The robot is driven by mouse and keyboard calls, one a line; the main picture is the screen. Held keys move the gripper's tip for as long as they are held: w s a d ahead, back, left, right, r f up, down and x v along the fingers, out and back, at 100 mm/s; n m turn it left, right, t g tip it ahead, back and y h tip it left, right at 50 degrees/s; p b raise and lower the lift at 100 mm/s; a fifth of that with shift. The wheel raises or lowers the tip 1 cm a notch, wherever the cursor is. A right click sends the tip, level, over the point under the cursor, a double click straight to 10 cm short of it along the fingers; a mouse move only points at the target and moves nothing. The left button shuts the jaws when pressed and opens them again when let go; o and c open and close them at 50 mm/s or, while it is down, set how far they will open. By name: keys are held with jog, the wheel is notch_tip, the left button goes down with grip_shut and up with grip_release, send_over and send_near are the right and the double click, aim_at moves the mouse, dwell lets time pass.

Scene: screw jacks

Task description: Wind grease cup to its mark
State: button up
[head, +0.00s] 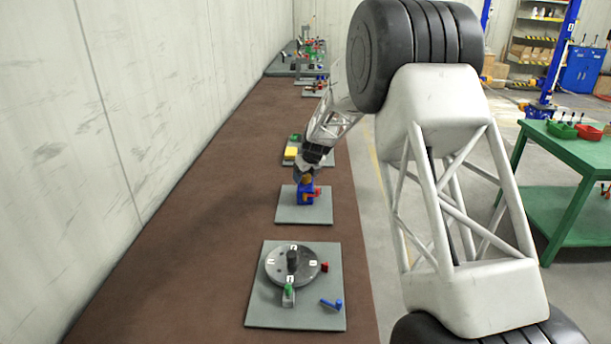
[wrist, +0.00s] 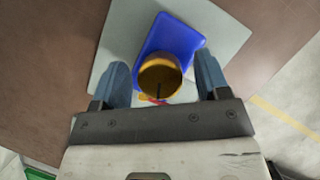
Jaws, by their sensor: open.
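The grease cup (wrist: 160,78) is a brass-coloured round cup on a blue block (wrist: 178,40). In the wrist view it lies between the two blue fingers of my gripper (wrist: 162,80), which stand apart on either side with a gap. A dark line shows on the cup's face, and a bit of red and yellow shows just below it. In the head view the blue block (head: 305,195) stands on a grey plate (head: 290,214), with my gripper (head: 306,176) right above it. The cup is mostly hidden there, and I cannot make out the mark clearly.
Nearer on the brown bench (head: 190,230), another grey plate (head: 262,312) holds a round disc (head: 279,264) with a dark knob and a small blue part (head: 331,304). A pale wall (head: 130,90) runs along the left.

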jog(key=shift+c, duration=0.5)
jog(key=c, duration=0.8)
jog(key=shift+c, duration=0.2)
jog(key=shift+n, duration=0.5)
